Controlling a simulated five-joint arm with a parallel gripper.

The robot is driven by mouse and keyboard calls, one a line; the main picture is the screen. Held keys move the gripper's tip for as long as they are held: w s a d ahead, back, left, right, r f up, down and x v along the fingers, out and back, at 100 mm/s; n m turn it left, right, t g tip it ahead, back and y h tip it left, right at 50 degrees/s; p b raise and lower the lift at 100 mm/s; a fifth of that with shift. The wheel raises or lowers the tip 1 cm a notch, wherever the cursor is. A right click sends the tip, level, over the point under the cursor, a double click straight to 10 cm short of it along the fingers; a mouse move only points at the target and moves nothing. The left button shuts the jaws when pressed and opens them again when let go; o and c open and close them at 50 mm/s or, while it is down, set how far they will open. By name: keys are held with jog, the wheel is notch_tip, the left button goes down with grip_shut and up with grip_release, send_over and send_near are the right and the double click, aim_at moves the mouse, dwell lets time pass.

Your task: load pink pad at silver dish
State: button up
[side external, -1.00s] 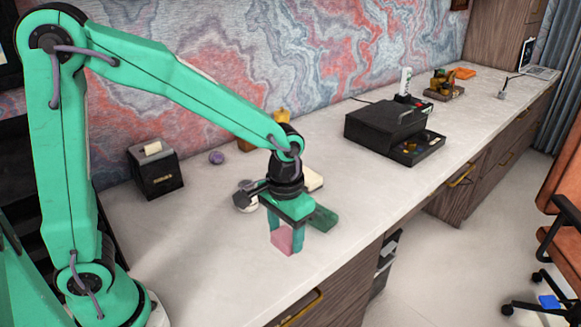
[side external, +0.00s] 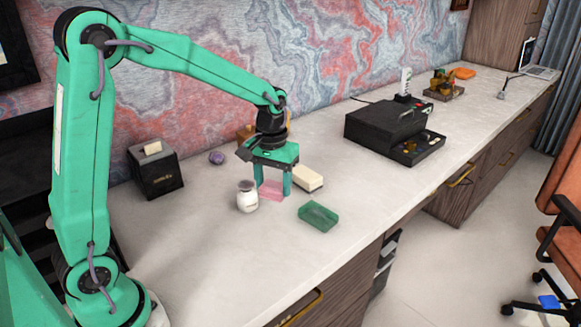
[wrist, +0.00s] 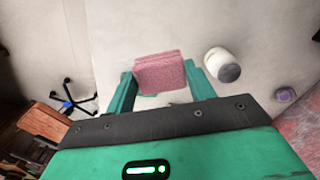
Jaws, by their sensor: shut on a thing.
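My gripper (side external: 272,184) is shut on the pink pad (side external: 271,191), which sits between the two green fingers low over the desk, behind and right of a white jar. I cannot tell whether the pad touches the desk. In the wrist view the pad (wrist: 160,73) is between the fingertips (wrist: 161,86) of my gripper, with its broad face showing. I cannot make out a silver dish in either view; it may be hidden behind my gripper or the pad.
The white jar (side external: 247,198) stands close left of the pad. A cream block (side external: 309,179) lies close right, and a green translucent block (side external: 318,216) nearer the front edge. The front desk area is clear.

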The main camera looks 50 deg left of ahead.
jog(key=w+a+r+n, duration=0.1)
jog(key=a+n, duration=0.3)
jog(key=a, duration=1)
jog(key=shift+w+a+r, duration=0.15)
jog(key=shift+r, duration=0.25)
jog(key=shift+f, duration=0.2)
send_over(246, 185)
jog(key=shift+f, duration=2.8)
jog(key=shift+f, duration=1)
jog(key=shift+r, duration=0.15)
notch_tip(246, 185, up, 7)
dwell(0.8)
dwell(0.5)
